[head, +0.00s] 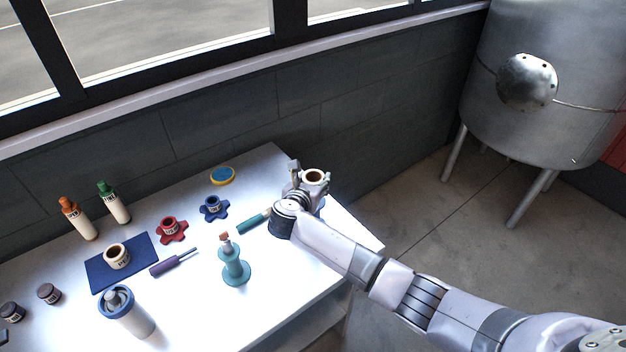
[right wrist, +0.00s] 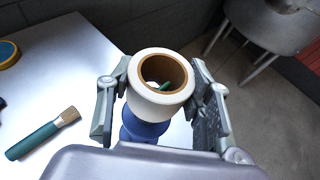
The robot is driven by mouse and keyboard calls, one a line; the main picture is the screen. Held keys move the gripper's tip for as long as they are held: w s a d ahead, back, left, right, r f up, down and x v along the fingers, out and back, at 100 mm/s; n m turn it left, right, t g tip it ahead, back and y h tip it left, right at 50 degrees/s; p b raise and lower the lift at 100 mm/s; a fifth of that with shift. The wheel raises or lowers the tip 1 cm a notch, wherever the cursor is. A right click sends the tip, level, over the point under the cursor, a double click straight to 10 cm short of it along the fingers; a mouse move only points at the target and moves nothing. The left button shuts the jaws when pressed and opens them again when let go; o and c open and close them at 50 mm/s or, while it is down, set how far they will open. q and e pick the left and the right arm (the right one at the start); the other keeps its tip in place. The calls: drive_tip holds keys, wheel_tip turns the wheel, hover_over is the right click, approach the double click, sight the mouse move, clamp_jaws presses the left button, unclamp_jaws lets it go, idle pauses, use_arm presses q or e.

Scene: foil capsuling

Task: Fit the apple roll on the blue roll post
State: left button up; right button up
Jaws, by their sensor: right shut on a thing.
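A white roll (right wrist: 162,84) with a brown core, which I take for the apple roll, sits between the fingers of my right gripper (right wrist: 163,92); its label cannot be read. In the head view the roll (head: 314,176) and my right gripper (head: 305,182) are at the table's far right end. The blue roll post (right wrist: 143,130) shows directly below the roll in the right wrist view, mostly hidden by it. A small green and white thing shows inside the core. I cannot tell how far the post reaches into the roll. My left gripper is not in view.
A teal stand (head: 235,268) and a brush (head: 253,221) are left of my right arm. Another roll (head: 117,257) is on a blue mat (head: 102,284). Red (head: 171,230) and blue (head: 213,207) star-shaped pieces, bottles (head: 78,218) and a shaker (head: 128,312) stand farther left.

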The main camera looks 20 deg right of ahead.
drive_tip(key=shift+f+b, duration=1.4)
drive_tip(key=shift+f, duration=1.1)
drive_tip(key=o, duration=1.2)
drive_tip(key=v, duration=1.2)
drive_tip(key=shift+f, duration=0.1)
